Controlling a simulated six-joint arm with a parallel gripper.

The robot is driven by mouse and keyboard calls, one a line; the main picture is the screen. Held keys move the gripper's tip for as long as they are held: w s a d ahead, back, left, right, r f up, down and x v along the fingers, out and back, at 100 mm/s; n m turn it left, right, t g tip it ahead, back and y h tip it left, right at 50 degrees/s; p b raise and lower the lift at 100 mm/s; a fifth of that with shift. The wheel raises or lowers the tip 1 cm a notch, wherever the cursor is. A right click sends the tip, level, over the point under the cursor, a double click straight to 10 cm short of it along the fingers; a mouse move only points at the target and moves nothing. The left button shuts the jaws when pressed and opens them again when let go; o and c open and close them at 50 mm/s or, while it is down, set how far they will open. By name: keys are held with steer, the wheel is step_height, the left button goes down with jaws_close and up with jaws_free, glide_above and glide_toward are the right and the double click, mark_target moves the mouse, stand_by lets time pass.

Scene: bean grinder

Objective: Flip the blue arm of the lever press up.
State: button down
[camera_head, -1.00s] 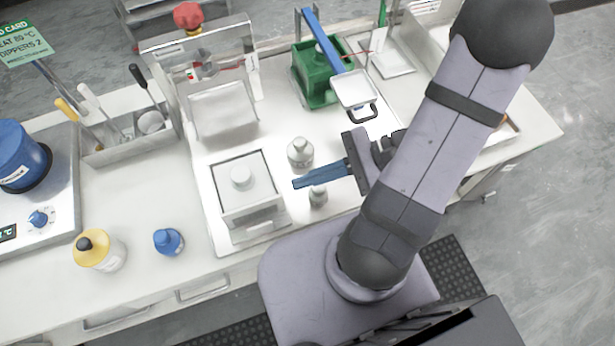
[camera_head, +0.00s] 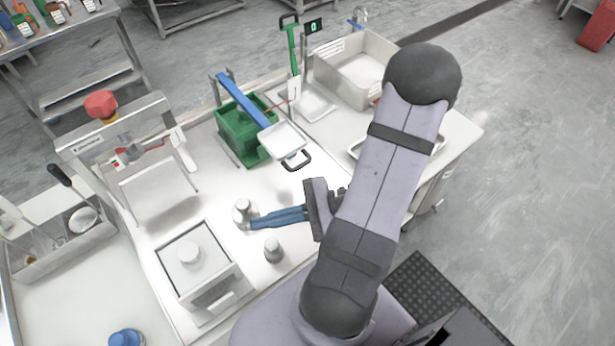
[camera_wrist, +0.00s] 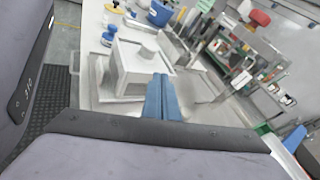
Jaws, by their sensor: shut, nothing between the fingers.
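The lever press has a green body (camera_head: 240,133). Its long blue arm (camera_head: 243,100) lies slanting across the top, from a post at the back left down toward a white plate (camera_head: 282,141) at the near right. A black loop handle (camera_head: 297,161) sticks out beyond the plate. My gripper (camera_head: 256,222) has long blue fingers, shut and empty, over the worktop on the near side of the press and apart from it.
Two small grey canisters (camera_head: 243,211) (camera_head: 273,250) stand close to my fingertips. A white box with a knob (camera_head: 195,265) is at the near left. A metal stand with a red knob (camera_head: 101,104) is left of the press. A grey bin (camera_head: 357,70) stands behind right.

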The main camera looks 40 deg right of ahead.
steer(key=d+f+m+t+h, duration=0.2)
steer(key=d+m+t+h, duration=0.1)
steer(key=d+m+h, duration=0.1)
steer(key=s+d+f+m+t+h, duration=0.1)
steer(key=d+f+m+t+h, duration=0.2)
steer(key=d+m, duration=0.3)
steer(key=s+d+f+m+t+h, duration=0.1)
steer(key=d+f+m+t+h, duration=0.2)
steer(key=d+m+h, duration=0.2)
steer(key=shift+s+d+m+h, duration=0.1)
steer(key=shift+d+m+h, duration=0.25)
steer(key=shift+d, duration=0.95)
steer(key=shift+w+a, duration=0.1)
steer(key=shift+w, duration=0.8)
steer(key=w+p, duration=0.1)
steer(key=w, duration=0.1)
steer(key=w+p, duration=0.1)
steer(key=w, duration=0.2)
steer(key=w+p, duration=0.1)
steer(key=w, duration=0.2)
steer(key=shift+f, duration=0.3)
steer(key=shift+s+r+p, duration=0.2)
steer(key=shift+r+p, duration=0.55)
steer(key=shift+r, duration=0.2)
steer(key=shift+s+r+p, duration=0.15)
steer(key=shift+r+p, duration=0.55)
steer(key=shift+r, duration=0.2)
